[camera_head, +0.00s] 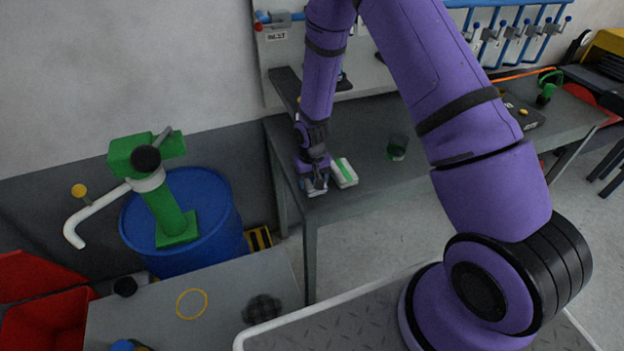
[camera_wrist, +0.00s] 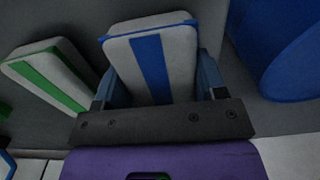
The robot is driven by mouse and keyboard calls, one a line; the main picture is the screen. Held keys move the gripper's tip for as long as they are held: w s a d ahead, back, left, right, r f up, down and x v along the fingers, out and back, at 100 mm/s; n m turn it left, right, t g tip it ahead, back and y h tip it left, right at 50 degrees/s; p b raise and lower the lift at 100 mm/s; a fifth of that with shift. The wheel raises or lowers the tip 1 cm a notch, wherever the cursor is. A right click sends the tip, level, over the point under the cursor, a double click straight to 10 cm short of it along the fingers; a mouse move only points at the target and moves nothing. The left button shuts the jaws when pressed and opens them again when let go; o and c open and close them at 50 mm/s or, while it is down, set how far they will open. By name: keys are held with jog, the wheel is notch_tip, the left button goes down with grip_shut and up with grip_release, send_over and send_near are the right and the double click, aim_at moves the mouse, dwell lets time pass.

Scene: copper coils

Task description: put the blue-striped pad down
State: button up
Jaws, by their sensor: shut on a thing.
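The blue-striped pad (camera_wrist: 150,62) is a white block with a blue stripe along its face. In the wrist view it sits between the two fingers of my gripper (camera_wrist: 155,84), which is shut on it. In the head view my gripper (camera_head: 315,183) is low at the left front corner of the grey table (camera_head: 365,132), and the pad is mostly hidden there. I cannot tell whether the pad touches the tabletop. A white pad with a green stripe (camera_head: 343,172) lies just right of my gripper. In the wrist view this green-striped pad (camera_wrist: 48,74) is at the left, apart from the held pad.
A dark green cup (camera_head: 397,147) stands farther right on the table. A blue barrel (camera_head: 215,205) with a green pump (camera_head: 172,205) stands left of the table. A nearer grey table (camera_head: 230,320) carries a yellow ring (camera_head: 191,290). Tabletop between green-striped pad and cup is clear.

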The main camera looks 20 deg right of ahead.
jog(key=shift+f, duration=0.15)
jog(key=o, duration=1)
jog(key=shift+o, duration=0.2)
jog(key=shift+a, duration=0.15)
